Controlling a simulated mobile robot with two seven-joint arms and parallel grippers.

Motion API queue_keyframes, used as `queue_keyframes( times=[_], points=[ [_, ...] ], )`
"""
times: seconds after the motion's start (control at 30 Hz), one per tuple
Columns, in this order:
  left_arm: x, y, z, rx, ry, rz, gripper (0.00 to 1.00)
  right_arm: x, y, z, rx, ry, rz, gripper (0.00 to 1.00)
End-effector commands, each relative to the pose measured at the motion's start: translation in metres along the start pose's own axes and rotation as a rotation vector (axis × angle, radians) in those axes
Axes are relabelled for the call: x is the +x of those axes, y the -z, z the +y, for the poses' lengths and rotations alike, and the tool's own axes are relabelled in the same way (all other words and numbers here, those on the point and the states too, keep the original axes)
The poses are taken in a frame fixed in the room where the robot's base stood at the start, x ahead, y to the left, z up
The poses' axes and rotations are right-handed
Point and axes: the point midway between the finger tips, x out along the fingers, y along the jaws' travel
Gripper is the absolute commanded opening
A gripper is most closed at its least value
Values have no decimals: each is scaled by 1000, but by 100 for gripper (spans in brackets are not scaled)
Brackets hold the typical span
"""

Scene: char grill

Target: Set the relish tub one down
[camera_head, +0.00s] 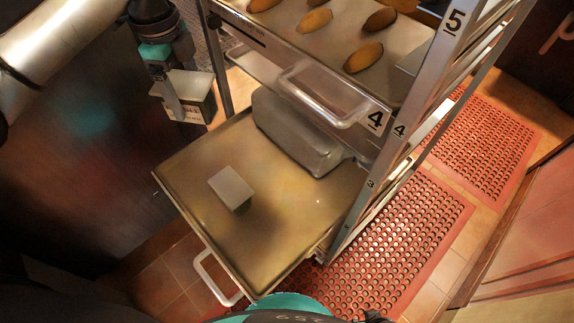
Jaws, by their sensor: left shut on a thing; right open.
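My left gripper (172,98) comes down from the upper left and is shut on a small tub (197,101), a pale box with dark lettering on its front. I take it for the relish tub; the lettering is too small to read. The tub is held upright at the left side of the rack, apart from the pulled-out tray (275,250). The gripper hides part of the tub. The fingers of my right gripper are not in view; only a teal and dark part of my own body shows at the bottom edge.
The metal rack (420,85) carries numbered levels. The pulled-out tray holds a small grey block (230,188) and a large grey bin (296,135), with bare room around the block. A clear-handled drawer (325,97) and a tray with several brown potato-like pieces (363,57) are above.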

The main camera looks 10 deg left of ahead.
Motion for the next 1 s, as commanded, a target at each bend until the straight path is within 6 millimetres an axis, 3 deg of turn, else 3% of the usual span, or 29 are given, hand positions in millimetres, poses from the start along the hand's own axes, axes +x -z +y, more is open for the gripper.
queue_keyframes(
  times=[0.2, 0.43, 0.77, 1.0],
  points=[
    [32, -22, -10, 312, -4, -3, 3, 20, 11, 5, 2, -8, 16, 50],
    [50, -38, -14, 544, -10, -5, 3, 29, 19, 8, 3, -13, 26, 50],
    [55, -42, -15, 618, -13, -6, 3, 30, 22, 8, 4, -14, 29, 50],
    [82, -42, -15, 617, -16, -6, 3, 26, 40, 0, 6, -4, 36, 50]
  ],
)
